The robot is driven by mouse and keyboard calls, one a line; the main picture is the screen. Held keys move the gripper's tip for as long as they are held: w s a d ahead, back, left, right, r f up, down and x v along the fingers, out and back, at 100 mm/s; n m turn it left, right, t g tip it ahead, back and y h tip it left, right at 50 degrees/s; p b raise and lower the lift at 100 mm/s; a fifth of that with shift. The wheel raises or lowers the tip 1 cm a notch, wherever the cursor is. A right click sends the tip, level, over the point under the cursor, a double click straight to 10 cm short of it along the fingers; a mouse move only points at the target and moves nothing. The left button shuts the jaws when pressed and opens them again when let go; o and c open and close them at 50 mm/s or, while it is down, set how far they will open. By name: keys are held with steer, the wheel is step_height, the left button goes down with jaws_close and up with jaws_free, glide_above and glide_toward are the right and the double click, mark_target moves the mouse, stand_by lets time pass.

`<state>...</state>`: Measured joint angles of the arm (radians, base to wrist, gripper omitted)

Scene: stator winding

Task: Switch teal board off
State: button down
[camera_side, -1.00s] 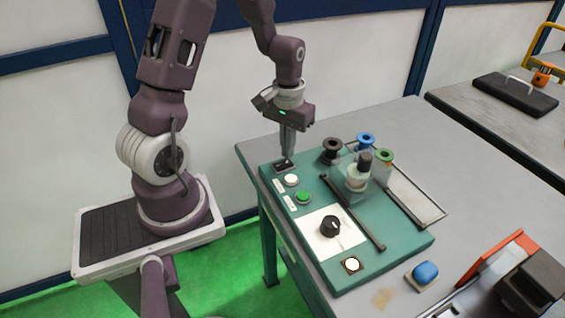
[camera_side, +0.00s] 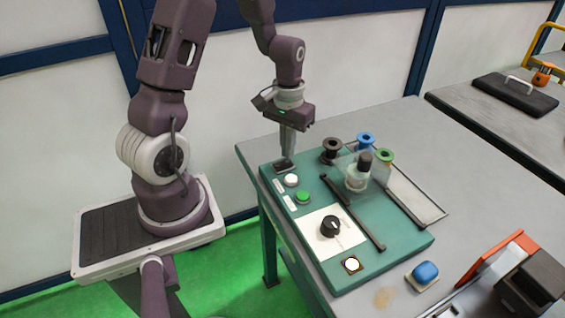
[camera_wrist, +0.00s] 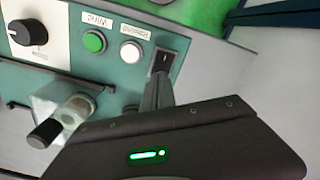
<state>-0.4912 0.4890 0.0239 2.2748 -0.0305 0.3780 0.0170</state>
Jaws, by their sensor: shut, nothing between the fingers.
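The teal board (camera_side: 395,255) lies on the grey table with its controls facing up. A black rocker switch (camera_side: 284,166) sits at its far left corner; it also shows in the wrist view (camera_wrist: 166,60). My gripper (camera_side: 287,156) is shut and empty, pointing down with its fingertips at the switch. In the wrist view the fingertips (camera_wrist: 161,76) overlap the switch's near edge; whether they touch it I cannot tell. The fingers hide part of the switch in the side view. A white lamp (camera_side: 352,264) at the board's near corner looks bright.
A white button (camera_side: 291,180), a green button (camera_side: 303,197) and a black knob (camera_side: 330,226) line the board's left side. Black, blue and green spools (camera_side: 385,156) stand at the back beside a clear-covered spindle (camera_side: 358,172). A blue button (camera_side: 425,271) sits off the board.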

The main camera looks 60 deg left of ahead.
steer(key=shift+f, duration=0.9)
stand_by(0.4)
steer(key=shift+r, duration=3.5)
steer(key=s+d+r+m+t, duration=0.3)
steer(key=s+d+r, duration=0.2)
steer(key=d+r, duration=0.6)
steer(key=s+d+r+m+t, duration=0.2)
steer(key=s+d+r+m, duration=0.1)
steer(key=s, duration=0.5)
steer(key=shift+s+d+r+t, duration=0.35)
steer(key=shift+d+r, duration=0.25)
steer(key=shift+r, duration=0.15)
